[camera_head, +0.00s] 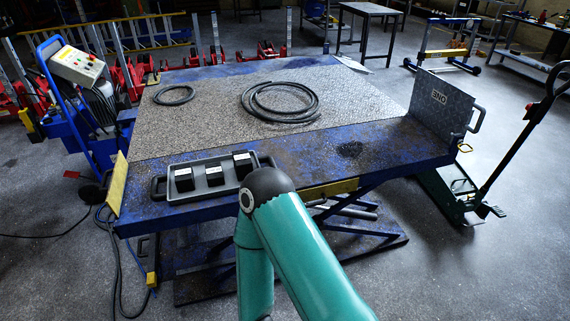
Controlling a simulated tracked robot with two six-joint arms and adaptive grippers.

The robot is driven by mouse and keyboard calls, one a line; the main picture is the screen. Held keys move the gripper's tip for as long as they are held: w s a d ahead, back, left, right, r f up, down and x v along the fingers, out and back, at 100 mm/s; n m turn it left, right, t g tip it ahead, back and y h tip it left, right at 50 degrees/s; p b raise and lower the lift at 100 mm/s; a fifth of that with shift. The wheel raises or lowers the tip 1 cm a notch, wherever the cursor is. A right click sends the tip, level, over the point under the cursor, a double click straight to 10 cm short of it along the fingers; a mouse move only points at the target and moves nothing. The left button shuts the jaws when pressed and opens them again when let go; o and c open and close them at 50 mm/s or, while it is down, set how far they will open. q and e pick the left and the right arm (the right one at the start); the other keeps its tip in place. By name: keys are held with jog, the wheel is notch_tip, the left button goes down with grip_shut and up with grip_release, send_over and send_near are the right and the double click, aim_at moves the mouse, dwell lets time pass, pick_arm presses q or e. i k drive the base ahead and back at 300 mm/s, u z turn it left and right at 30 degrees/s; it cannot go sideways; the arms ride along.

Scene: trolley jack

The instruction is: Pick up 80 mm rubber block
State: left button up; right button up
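A grey tray (203,191) with black handles lies at the front left of the blue lift table (310,172). Three black blocks with pale labels stand in it: a left block (184,180), a middle block (214,177) and a right block (243,169). The right block looks the tallest. The labels are too small to read, so I cannot tell for sure which is the 80 mm rubber block. A teal arm of mine, with a dark joint, rises in front and hides the tray's right front corner. Neither gripper is in view.
Hose coils, one large (280,115) and one small (174,100), lie on the table's metal plate. A raised plate (440,104) stands at its right end. A control box (77,65) is at the left, a pallet truck (455,195) at the right. The table's front right is mostly clear.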

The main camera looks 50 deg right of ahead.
aim_at(242, 162)
jog(key=z, duration=0.65)
jog(key=i, duration=1.05)
jog(key=z, duration=0.05)
